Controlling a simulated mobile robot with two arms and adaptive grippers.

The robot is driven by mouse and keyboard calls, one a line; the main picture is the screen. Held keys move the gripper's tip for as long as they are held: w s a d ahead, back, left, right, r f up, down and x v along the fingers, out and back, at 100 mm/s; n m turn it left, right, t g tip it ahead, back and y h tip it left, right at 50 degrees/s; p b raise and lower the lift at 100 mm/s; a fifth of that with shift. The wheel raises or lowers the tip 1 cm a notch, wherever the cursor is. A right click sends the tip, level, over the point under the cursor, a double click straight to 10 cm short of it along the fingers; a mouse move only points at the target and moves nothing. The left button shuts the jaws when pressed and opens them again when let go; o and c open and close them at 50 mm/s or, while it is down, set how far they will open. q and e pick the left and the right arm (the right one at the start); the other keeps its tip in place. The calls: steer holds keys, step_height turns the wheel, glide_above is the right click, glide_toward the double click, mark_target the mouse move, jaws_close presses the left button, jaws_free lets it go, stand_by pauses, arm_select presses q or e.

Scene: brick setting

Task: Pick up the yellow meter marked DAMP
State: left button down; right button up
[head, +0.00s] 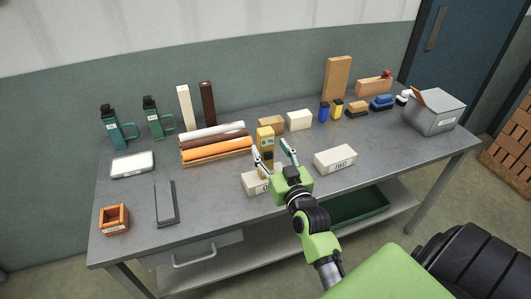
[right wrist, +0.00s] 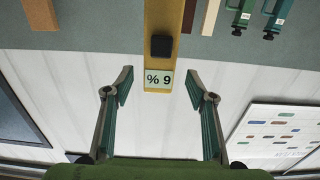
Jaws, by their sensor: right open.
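The yellow meter (head: 265,138) stands upright on the grey workbench, near its middle front. In the right wrist view the meter (right wrist: 163,20) shows a black block and a pale display reading "% 9". I cannot make out the word DAMP. My right gripper (head: 271,150) is open in front of the meter, and its lower part is hidden behind the gripper. My left gripper is not in view.
Coloured rolls (head: 217,148) lie on a wooden rack to the left of the meter. A tan block (head: 270,124) and a cream block (head: 299,120) stand behind it. A grey box (head: 434,117) stands far right.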

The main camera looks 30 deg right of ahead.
mark_target(268, 144)
steer(key=p+x, duration=0.1)
steer(key=x, duration=0.4)
steer(key=shift+d+f, duration=0.1)
jaws_close()
